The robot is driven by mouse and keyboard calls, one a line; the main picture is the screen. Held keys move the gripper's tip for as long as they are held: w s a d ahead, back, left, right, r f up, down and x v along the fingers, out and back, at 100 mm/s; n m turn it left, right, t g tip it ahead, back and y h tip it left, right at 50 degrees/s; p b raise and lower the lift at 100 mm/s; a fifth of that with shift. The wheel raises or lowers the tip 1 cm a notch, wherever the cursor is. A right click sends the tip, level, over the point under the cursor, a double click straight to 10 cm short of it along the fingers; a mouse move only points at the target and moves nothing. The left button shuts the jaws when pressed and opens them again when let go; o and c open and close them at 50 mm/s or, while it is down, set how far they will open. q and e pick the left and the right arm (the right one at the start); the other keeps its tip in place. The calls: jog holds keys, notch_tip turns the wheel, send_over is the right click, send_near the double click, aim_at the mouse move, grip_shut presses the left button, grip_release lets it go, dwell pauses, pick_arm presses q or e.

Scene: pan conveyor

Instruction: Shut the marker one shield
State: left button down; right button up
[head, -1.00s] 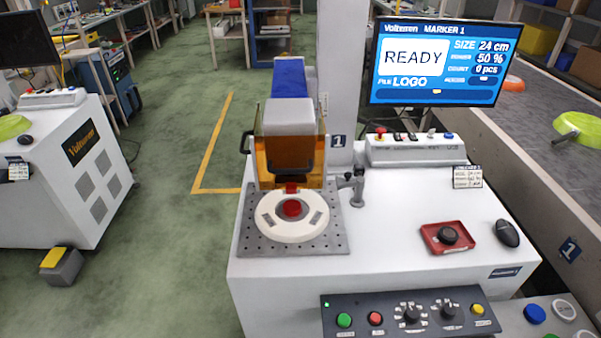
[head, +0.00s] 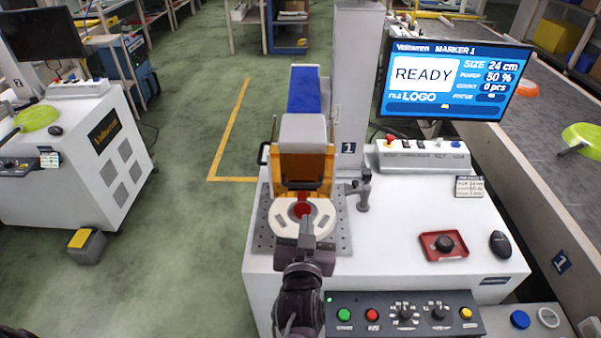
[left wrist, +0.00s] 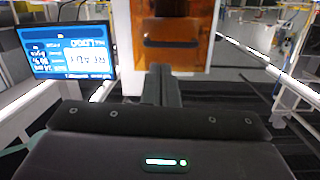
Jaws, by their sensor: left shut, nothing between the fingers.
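The marker one shield (head: 288,172) is an amber see-through cover around the grey marking head (head: 303,130). It has a dark handle bar across its front, and it also shows in the left wrist view (left wrist: 197,47). My left gripper (head: 306,222) is shut and empty. It overlaps the near side of the fixture in the head view and points toward the shield, apart from it in the wrist view. My right gripper is out of view.
The marker one screen (head: 455,80) reads READY. A post with a small knob (head: 363,190) stands right of the plate. A red tray (head: 432,252) and a black mouse (head: 500,244) lie farther right. A button panel (head: 385,324) runs along the front.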

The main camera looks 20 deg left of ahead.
pick_arm(q)
notch_tip(320, 180, up, 6)
jog(key=s+a+n+y, duration=0.1)
jog(key=p, duration=0.4)
send_over(300, 185)
jog(key=s, duration=0.3)
jog(key=f, duration=0.4)
jog(key=shift+w+d+p, duration=0.25)
jog(key=shift+d+p, duration=0.1)
jog(key=shift+d, duration=0.05)
jog(key=shift+f, duration=0.4)
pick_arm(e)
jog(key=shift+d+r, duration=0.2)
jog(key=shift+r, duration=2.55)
pick_arm(q)
notch_tip(300, 185, down, 14)
jog(key=b, duration=0.9)
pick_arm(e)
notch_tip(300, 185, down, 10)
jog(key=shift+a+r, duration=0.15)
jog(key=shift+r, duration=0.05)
